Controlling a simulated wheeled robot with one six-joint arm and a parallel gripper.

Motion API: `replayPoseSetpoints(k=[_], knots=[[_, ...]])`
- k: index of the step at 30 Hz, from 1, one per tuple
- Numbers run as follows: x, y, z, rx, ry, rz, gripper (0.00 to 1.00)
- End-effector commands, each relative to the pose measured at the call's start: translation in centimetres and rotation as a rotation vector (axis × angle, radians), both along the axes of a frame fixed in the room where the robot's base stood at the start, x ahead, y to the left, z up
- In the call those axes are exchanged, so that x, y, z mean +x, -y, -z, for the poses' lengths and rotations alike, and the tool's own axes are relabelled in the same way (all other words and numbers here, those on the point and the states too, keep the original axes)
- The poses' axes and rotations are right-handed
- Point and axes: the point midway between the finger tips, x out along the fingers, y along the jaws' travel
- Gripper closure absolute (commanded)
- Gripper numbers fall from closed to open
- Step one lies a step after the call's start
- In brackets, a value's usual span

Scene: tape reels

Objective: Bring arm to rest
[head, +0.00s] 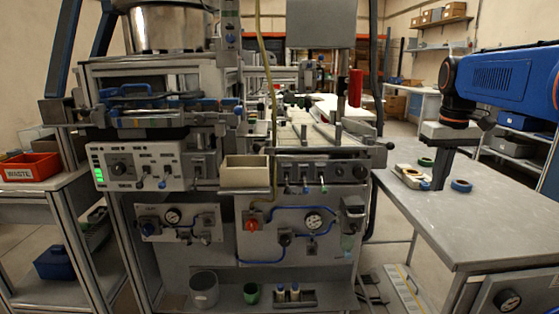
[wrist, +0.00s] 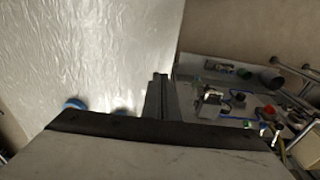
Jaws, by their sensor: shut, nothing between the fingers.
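My gripper (head: 437,187) points down over the grey table (head: 480,223) on the right in the head view. Its fingers are shut and empty. In the wrist view the closed fingers (wrist: 160,77) show at the centre. A blue tape reel (head: 461,185) lies on the table just right of the fingers. A green reel (head: 426,162) lies behind and left of them. A pale holder with a brownish reel (head: 410,174) sits left of the fingers. In the wrist view, a blue round thing (wrist: 75,103) is partly hidden by my gripper body.
A machine with gauges and a control panel (head: 137,168) fills the middle and left. A cream bin (head: 245,172) is fixed to its front. A red waste bin (head: 31,167) stands on the left cart. The table's near part is bare.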

Motion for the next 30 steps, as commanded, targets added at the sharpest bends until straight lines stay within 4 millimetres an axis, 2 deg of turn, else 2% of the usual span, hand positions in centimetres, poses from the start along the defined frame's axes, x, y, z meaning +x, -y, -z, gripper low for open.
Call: replayPoseSetpoints(k=[5, 11, 17, 24, 30], knots=[[-4.1, -2.7, 1.6, -0.008, 0.051, 0.000, 1.00], [-9.2, -5.6, 4.7, -0.010, 0.118, 0.006, 1.00], [-14.3, -7.9, 8.5, -0.007, 0.185, 0.009, 1.00], [-20.1, -10.0, 14.1, 0.006, 0.266, 0.014, 1.00], [-23.4, -11.0, 18.0, 0.019, 0.317, 0.018, 1.00]])
